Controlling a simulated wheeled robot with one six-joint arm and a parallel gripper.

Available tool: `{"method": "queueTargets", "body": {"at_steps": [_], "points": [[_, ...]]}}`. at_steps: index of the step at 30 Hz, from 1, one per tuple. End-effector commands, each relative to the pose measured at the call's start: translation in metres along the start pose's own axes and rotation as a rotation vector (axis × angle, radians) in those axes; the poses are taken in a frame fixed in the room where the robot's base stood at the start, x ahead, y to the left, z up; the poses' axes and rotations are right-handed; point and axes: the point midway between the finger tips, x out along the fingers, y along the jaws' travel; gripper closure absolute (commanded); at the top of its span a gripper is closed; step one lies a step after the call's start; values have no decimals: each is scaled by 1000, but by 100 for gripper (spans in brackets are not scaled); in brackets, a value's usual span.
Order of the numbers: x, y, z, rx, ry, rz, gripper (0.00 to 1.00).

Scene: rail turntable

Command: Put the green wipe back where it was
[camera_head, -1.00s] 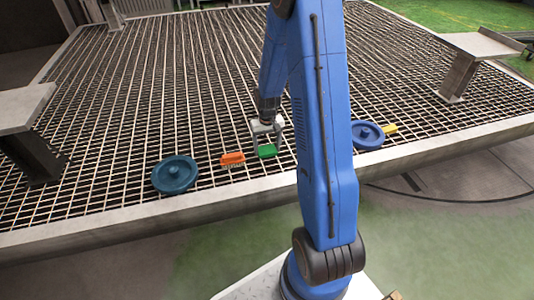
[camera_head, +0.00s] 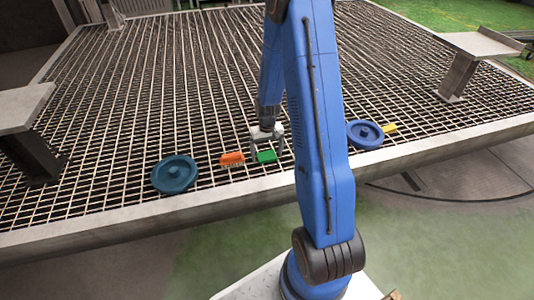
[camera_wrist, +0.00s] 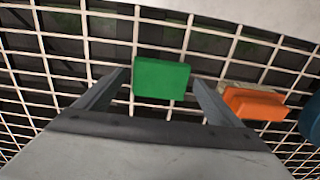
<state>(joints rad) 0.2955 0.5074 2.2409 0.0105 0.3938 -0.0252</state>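The green wipe (camera_head: 266,156) is a small green block on the metal grating, just right of the orange block. It also shows in the wrist view (camera_wrist: 161,79), flat and close to the bars. My gripper (camera_head: 266,146) is above it with the fingers pointing down. In the wrist view, my gripper's fingers (camera_wrist: 163,82) stand on both sides of the wipe, with a narrow gap on each side, so the gripper looks open around it. The wipe's underside is hidden.
The orange block (camera_head: 232,159) with bristle-like edge lies close left of the wipe. A teal disc (camera_head: 175,174) lies farther left. A blue disc (camera_head: 365,134) and a yellow block (camera_head: 389,129) lie right of my arm. The grating (camera_head: 170,90) behind is clear.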

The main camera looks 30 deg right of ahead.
Motion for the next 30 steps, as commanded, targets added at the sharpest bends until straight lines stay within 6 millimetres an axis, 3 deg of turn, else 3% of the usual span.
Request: {"method": "queueTargets", "body": {"at_steps": [8,24,30], "points": [[-8,0,-1,0,2,0,12],[-95,0,-1,0,3,0,12],[-116,0,0,0,2,0,12]]}}
